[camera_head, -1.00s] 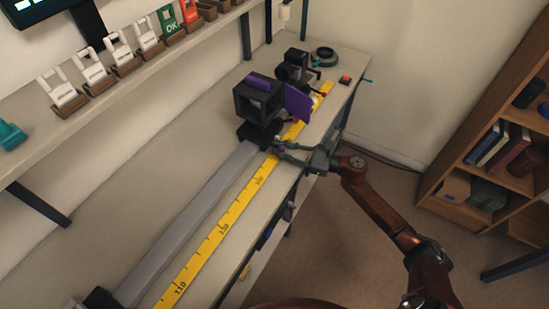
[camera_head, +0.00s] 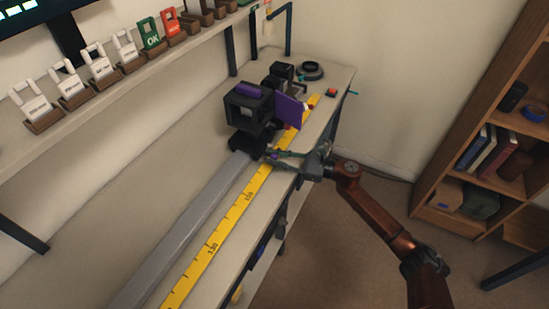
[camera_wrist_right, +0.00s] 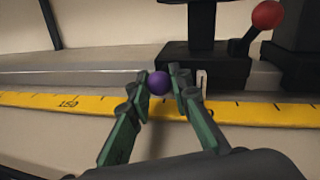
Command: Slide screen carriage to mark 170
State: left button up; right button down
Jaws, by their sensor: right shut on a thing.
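The screen carriage has a black base (camera_head: 243,144) on the grey rail and carries a black box-shaped hood (camera_head: 249,107) with a purple top. In the right wrist view, its dark base (camera_wrist_right: 205,56) sits behind my fingers. My right gripper (camera_head: 270,155) is at the carriage's near side, above the yellow scale (camera_head: 230,218). In the right wrist view, my green fingers (camera_wrist_right: 159,82) are shut on a small purple knob (camera_wrist_right: 158,83). The scale's 150 label (camera_wrist_right: 68,103) lies left of my fingers there. Mark 170 is not readable. My left gripper is not in view.
A purple panel (camera_head: 290,110) and black units (camera_head: 282,71) stand beyond the hood. A red ball knob (camera_wrist_right: 267,14) is right of my fingers in the wrist view. The rail (camera_head: 190,225) is clear on the near side. A shelf of tags (camera_head: 100,69) runs above.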

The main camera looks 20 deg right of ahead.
jog(key=c, duration=1.9)
grip_release()
jog(key=shift+s+f, duration=0.1)
jog(key=shift+f, duration=0.05)
jog(key=shift+c, duration=0.2)
jog(key=shift+o, duration=1)
jog(key=shift+a, duration=0.1)
jog(key=v, duration=1.2)
